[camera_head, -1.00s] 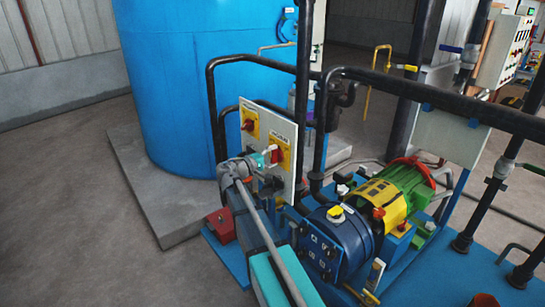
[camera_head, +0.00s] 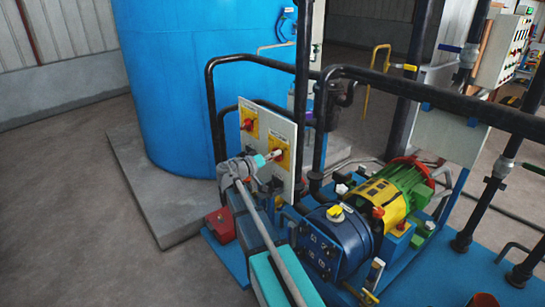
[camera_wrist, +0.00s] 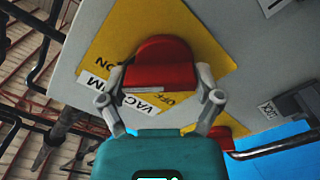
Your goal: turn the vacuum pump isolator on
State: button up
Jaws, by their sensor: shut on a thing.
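The vacuum pump isolator is a red rotary knob (camera_wrist: 162,65) on a yellow plate (camera_wrist: 205,45) marked ON, OFF and VACUUM. In the head view its yellow plate (camera_head: 280,140) is the right one of two on an upright grey-white panel (camera_head: 291,128). My gripper (camera_wrist: 160,88) has its two grey fingers on either side of the knob and is shut on it. In the head view my gripper (camera_head: 274,155) reaches the panel from the left and partly hides the knob. I cannot tell which mark the knob points to.
A second red knob on a yellow plate (camera_head: 249,124) sits up and left on the same panel. Black pipes (camera_head: 304,80) rise close behind and right of the panel. A blue pump with a yellow-green motor (camera_head: 375,205) stands at right. A large blue tank (camera_head: 180,80) stands behind.

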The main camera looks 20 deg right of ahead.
jog(key=shift+w+d+r, duration=0.1)
jog(key=shift+d, duration=0.05)
jog(key=o, duration=0.7)
jog(key=shift+o, duration=1.1)
jog(key=shift+d, duration=0.1)
jog(key=shift+a, duration=0.25)
jog(key=v, duration=1.1)
jog(key=shift+a, duration=0.35)
